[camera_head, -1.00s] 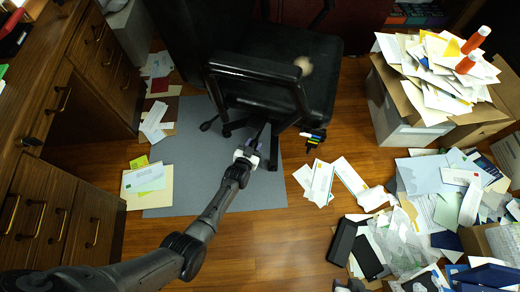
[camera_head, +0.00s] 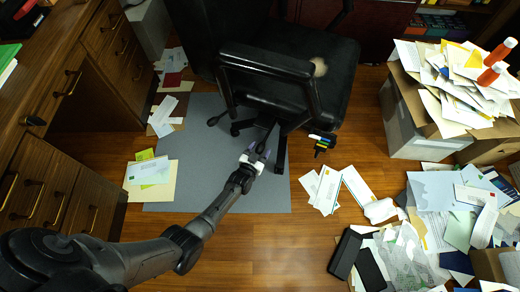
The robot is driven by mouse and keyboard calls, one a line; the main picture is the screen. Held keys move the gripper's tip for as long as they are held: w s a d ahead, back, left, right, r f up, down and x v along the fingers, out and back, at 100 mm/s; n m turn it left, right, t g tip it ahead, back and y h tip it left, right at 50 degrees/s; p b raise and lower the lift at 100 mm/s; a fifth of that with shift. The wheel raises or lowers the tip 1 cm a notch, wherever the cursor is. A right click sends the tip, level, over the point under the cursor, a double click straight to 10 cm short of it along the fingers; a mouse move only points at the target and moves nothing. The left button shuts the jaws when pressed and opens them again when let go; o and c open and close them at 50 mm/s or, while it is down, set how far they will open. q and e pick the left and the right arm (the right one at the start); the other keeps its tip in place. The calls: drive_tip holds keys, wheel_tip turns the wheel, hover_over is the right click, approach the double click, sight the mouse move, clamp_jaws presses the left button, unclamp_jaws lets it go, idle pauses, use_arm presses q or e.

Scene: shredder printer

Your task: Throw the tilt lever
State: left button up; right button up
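A black office chair (camera_head: 290,70) stands partly on a grey floor mat (camera_head: 200,170). A small dark lever-like part with a paddle end (camera_head: 214,121) sticks out to the left below its seat; I cannot tell for sure whether it is the tilt lever. My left gripper (camera_head: 262,147) is low beside the chair's base, below the seat's front edge and right of the paddle. Its fingers look apart with nothing between them, and their tips are hard to separate from the dark chair base. My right gripper is not in view.
A wooden desk with drawers (camera_head: 100,100) fills the left. Papers (camera_head: 335,185) lie right of the mat. An overfull paper box (camera_head: 410,130) and a large paper heap (camera_head: 440,220) crowd the right. Bare wooden floor (camera_head: 270,250) is free at the bottom middle.

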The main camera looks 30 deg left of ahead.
use_arm(q)
drive_tip(key=shift+r, duration=0.1)
drive_tip(key=shift+r, duration=0.1)
drive_tip(key=shift+s+r+p, duration=0.1)
drive_tip(key=shift+s+p, duration=0.25)
drive_tip(key=shift+p, duration=0.05)
drive_tip(key=s+d+r+p, duration=0.1)
drive_tip(key=s+p, duration=0.5)
drive_tip(key=s, duration=0.7)
drive_tip(key=shift+d, duration=0.4)
drive_tip(key=shift+w, duration=0.1)
